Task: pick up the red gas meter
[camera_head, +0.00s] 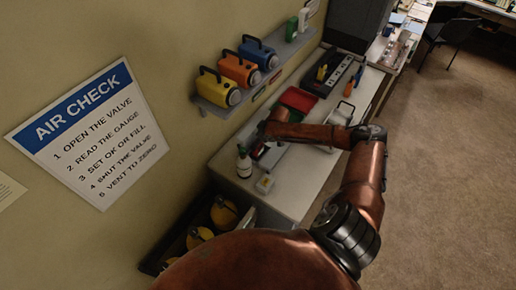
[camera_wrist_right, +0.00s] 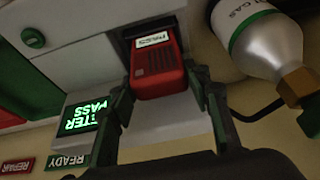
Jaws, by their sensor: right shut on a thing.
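The red gas meter (camera_wrist_right: 158,72) shows in the right wrist view, with a white label and dark slots on its face. It sits at the opening of a pale grey station (camera_wrist_right: 80,62), and I cannot tell whether it is clear of it. My right gripper (camera_wrist_right: 163,88) is shut on the meter, one finger at each side. In the head view my right arm reaches over the bench and its gripper (camera_head: 268,130) is mostly hidden; I cannot make out the meter there. My left gripper is not in view.
A gas bottle (camera_wrist_right: 262,38) stands close beside the meter; it also shows on the bench (camera_head: 243,163). A lit green screen (camera_wrist_right: 86,116) reads "METER PASS". A red tray (camera_head: 299,98) lies behind the gripper.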

